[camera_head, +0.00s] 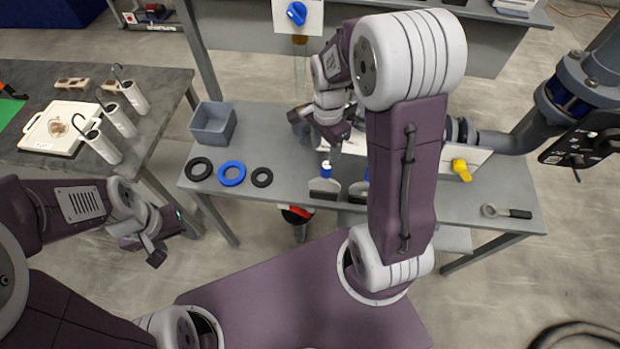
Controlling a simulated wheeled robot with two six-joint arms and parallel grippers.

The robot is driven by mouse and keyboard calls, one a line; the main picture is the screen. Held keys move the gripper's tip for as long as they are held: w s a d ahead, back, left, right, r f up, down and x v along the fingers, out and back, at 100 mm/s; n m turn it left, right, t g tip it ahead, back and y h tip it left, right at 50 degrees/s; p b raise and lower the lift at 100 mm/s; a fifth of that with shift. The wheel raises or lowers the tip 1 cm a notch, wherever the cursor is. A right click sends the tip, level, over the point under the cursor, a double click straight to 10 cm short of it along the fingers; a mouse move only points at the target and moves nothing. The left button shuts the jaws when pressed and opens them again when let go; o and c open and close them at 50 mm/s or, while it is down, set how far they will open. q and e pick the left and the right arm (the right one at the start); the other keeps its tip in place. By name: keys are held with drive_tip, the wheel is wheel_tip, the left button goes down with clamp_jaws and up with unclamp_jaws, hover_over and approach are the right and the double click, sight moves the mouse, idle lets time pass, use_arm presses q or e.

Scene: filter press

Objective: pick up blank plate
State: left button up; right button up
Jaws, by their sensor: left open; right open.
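A white square plate (52,127) with a tan mark near its middle lies flat on the dark table at the left; whether it is the blank plate I cannot tell. My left gripper (165,240) is open and empty, over the floor in front of the dark table, apart from the plate. My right gripper (318,134) is open above the grey bench, close to a long white part there. My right arm hides much of the bench's middle. Any other plate there is hidden.
The grey bench (275,205) holds a grey bin (213,123), a blue ring (231,174), two black rings, a yellow valve handle (461,169) and a wrench (506,211). White cylinders with hooks (118,119) stand on the dark table (75,165), right of the plate.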

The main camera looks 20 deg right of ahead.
sight(327, 165)
drive_tip(key=shift+s+d+f, duration=0.3)
drive_tip(key=shift+d, duration=0.15)
drive_tip(key=shift+s+d+f, duration=0.25)
drive_tip(key=shift+d+f, duration=0.05)
drive_tip(key=shift+d, duration=0.15)
drive_tip(key=shift+w+a+f, duration=0.15)
drive_tip(key=shift+w+f, duration=0.05)
drive_tip(key=shift+f, duration=0.4)
drive_tip(key=shift+w+a+f, duration=0.15)
drive_tip(key=shift+f, duration=0.45)
drive_tip(key=shift+w+a+f, duration=0.2)
drive_tip(key=shift+a, duration=0.05)
drive_tip(key=shift+a+f, duration=0.1)
drive_tip(key=shift+f, duration=0.05)
drive_tip(key=f, duration=0.2)
drive_tip(key=s+f+p, duration=0.1)
drive_tip(key=f, duration=0.1)
drive_tip(key=shift+d, duration=0.35)
drive_tip(key=shift+w+f, duration=0.15)
drive_tip(key=shift+f, duration=0.2)
drive_tip(key=shift+w+a+f, duration=0.1)
drive_tip(key=shift+w+a, duration=0.05)
drive_tip(key=shift+w, duration=0.05)
use_arm(q)
drive_tip(key=shift+s+d+r, duration=0.25)
drive_tip(key=shift+d+r, duration=0.2)
drive_tip(key=shift+r, duration=0.15)
use_arm(e)
drive_tip(key=shift+s, duration=0.1)
clamp_jaws()
